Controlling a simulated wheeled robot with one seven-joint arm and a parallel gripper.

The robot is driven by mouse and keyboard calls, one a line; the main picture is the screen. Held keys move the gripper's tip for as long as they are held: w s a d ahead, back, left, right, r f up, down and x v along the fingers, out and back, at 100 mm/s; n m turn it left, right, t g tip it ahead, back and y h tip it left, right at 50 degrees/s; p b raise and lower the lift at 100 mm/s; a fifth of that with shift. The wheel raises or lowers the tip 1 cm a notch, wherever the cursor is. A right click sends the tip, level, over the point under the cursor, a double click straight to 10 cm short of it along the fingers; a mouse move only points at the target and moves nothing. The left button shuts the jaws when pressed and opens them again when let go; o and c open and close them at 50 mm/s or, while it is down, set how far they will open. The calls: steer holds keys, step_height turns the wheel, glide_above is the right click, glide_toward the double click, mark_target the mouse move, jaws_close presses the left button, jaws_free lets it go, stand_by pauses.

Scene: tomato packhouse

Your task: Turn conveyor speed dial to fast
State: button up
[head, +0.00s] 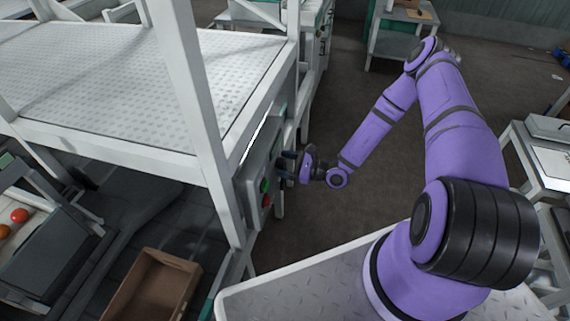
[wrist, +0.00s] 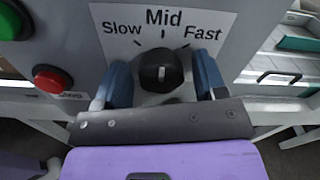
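The black speed dial (wrist: 162,68) is in the middle of the wrist view, below a white label (wrist: 190,22) reading Slow, Mid and Fast. Its pale pointer mark points up, at Mid. My gripper (wrist: 163,80) has its two blue-padded fingers on either side of the dial, with gaps between pads and knob. In the head view my gripper (head: 285,163) is at the face of the grey control panel (head: 252,180); the dial is hidden there.
A green button (wrist: 10,22) and a red button (wrist: 52,78) sit left of the dial on the same panel. The panel is fixed to the white conveyor frame (head: 205,95). An open cardboard box (head: 187,266) lies below. Clear floor (head: 330,215) is to the right.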

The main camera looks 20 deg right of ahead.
steer(key=c, duration=0.7)
steer(key=shift+c, duration=0.2)
steer(key=shift+m, duration=0.3)
steer(key=shift+w+d+m, duration=0.1)
steer(key=shift+m, duration=2.2)
steer(key=shift+w+d+m, duration=0.1)
steer(key=shift+m, duration=2.2)
steer(key=o, duration=0.9)
steer(key=shift+s, duration=0.1)
